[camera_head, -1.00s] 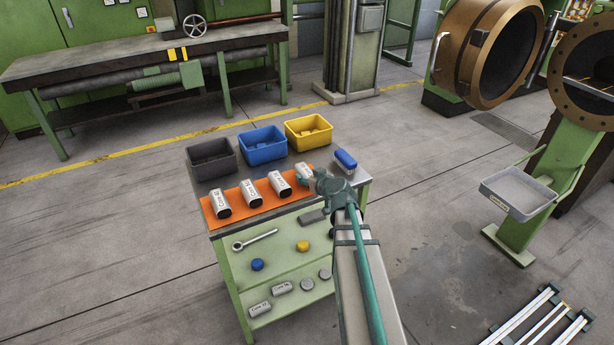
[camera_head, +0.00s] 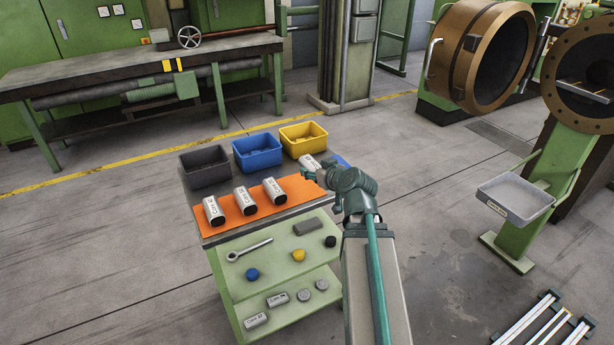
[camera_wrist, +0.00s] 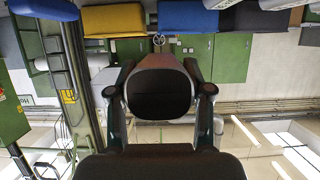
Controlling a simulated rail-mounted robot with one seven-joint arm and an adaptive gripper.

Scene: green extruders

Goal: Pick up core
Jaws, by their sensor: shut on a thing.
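My gripper (camera_head: 314,172) is shut on a pale core (camera_head: 308,161) above the back right part of the cart top. In the wrist view the core's dark end (camera_wrist: 160,93) sits between the two fingers of my gripper (camera_wrist: 161,75). In the head view my gripper partly hides the held core. Three more cores, a left one (camera_head: 213,211), a middle one (camera_head: 244,200) and a right one (camera_head: 272,191), lie in a row on the orange mat (camera_head: 222,232).
A black bin (camera_head: 208,179), a blue bin (camera_head: 260,161) and a yellow bin (camera_head: 309,147) stand along the cart's back edge. A blue object (camera_head: 343,160) shows partly behind my gripper. A grey tray (camera_head: 512,213) is at right. Open floor lies between cart and tray.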

